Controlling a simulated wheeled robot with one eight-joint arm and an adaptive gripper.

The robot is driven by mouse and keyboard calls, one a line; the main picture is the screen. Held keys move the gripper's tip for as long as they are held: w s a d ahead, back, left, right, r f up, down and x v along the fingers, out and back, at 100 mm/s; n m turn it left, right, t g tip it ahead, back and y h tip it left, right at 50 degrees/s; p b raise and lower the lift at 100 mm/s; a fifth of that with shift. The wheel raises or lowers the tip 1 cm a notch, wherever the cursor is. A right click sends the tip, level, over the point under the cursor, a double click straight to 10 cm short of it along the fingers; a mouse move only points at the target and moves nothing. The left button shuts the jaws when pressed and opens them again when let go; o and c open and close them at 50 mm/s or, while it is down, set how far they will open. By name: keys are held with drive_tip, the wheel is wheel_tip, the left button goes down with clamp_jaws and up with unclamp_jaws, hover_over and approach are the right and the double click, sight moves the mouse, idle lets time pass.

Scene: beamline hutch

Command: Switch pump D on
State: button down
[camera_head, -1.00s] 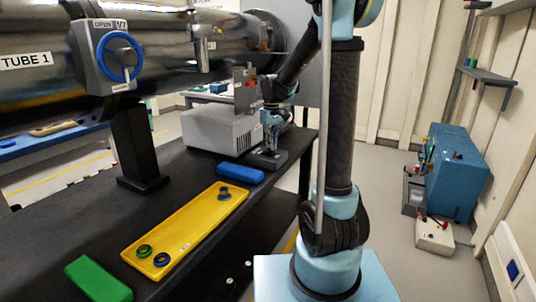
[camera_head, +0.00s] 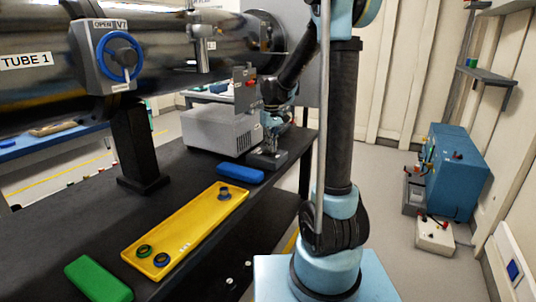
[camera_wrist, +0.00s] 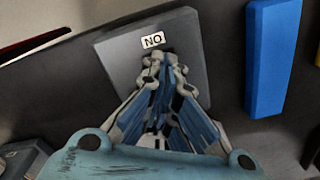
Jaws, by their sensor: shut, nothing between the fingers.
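A dark grey switch box (camera_head: 262,162) lies on the black bench, in front of a light grey vented unit (camera_head: 208,130). In the wrist view the box (camera_wrist: 190,35) bears a small white label (camera_wrist: 153,40) that reads "NO" as seen, which may be "ON" upside down. My gripper (camera_head: 269,148) points down over the box, its fingers shut and empty. In the wrist view the fingertips (camera_wrist: 162,62) are close together beside the label and cover the middle of the box, so any switch there is hidden. I cannot tell whether they touch it. No pump D label is readable.
A blue block (camera_head: 240,173) lies close to the box, also in the wrist view (camera_wrist: 266,60). A yellow tray (camera_head: 185,228) with rings and a green block (camera_head: 98,278) lie nearer.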

drive_tip(key=shift+f, duration=0.6)
idle(0.4)
drive_tip(key=shift+r, duration=3.55)
drive_tip(key=shift+s+d, duration=0.2)
drive_tip(key=shift+s, duration=0.15)
drive_tip(key=s+d+m, duration=0.1)
drive_tip(key=s+d, duration=0.2)
drive_tip(key=s, duration=0.3)
drive_tip(key=s+d+m+t, duration=0.1)
drive_tip(key=s+d, duration=0.1)
drive_tip(key=s, duration=0.4)
drive_tip(key=s+d+m, duration=0.1)
drive_tip(key=s+d, duration=0.2)
drive_tip(key=s, duration=0.3)
drive_tip(key=s+d+f+m+t, duration=0.1)
drive_tip(key=s+d+f+m, duration=0.1)
drive_tip(key=s+f, duration=0.9)
drive_tip(key=s+d, duration=0.1)
drive_tip(key=s, duration=0.2)
drive_tip(key=shift+s+m, duration=0.2)
drive_tip(key=shift+m, duration=0.1)
